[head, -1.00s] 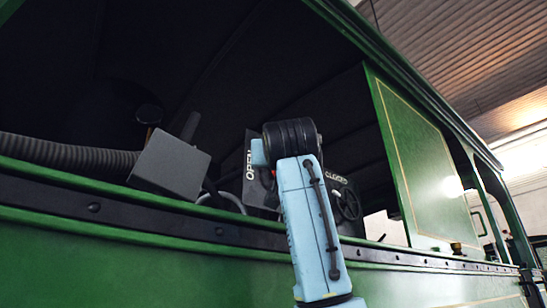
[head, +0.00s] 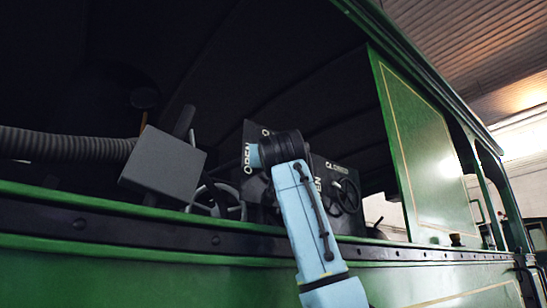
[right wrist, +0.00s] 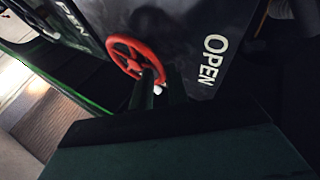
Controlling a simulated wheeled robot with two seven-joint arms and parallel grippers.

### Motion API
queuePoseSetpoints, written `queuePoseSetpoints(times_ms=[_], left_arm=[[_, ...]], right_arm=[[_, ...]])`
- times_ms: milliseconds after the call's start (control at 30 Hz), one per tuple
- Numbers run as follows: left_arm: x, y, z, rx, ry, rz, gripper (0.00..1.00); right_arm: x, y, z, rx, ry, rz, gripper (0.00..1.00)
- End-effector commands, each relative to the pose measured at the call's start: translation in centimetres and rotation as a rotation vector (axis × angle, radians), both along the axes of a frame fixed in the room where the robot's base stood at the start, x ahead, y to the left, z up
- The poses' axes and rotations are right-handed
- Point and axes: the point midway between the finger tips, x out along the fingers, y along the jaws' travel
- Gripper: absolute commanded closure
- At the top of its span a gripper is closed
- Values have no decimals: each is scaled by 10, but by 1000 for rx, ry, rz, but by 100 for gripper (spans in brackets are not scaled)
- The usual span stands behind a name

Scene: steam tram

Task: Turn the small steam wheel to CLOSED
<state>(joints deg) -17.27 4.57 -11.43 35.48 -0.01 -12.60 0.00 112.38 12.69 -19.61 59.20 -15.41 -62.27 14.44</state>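A small red wheel (right wrist: 134,58) shows in the right wrist view, on a dark panel (right wrist: 185,35) with white OPEN lettering. My right gripper's two dark fingers (right wrist: 161,88) reach to the wheel's lower right rim. They stand a little apart, and I cannot tell whether they press on the rim. In the head view my right arm hides the red wheel and this gripper. A grey box with a dark rod, apparently my left gripper (head: 163,165), is at the end of a ribbed sleeve from the left, away from the panel. Its finger gap does not show.
A black wheel (head: 346,195) sits right of my right arm, below white CLOSED lettering (head: 350,170). Another dark wheel (head: 217,197) shows beside the grey box. The green cab side's rim (head: 100,205) runs below the opening. A green post panel (head: 420,150) stands at the right.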

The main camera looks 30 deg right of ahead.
Motion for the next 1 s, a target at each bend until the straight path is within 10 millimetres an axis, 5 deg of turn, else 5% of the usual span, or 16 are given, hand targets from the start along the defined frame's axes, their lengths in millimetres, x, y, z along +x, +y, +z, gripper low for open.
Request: queuePoseSetpoints(times_ms=[100,1000], left_arm=[[0,0,0,0,1,0,45],[1,0,0,0,-1,-1,45]], right_arm=[[0,0,0,0,0,0,100],[-1,-1,24,386,25,2,100]])
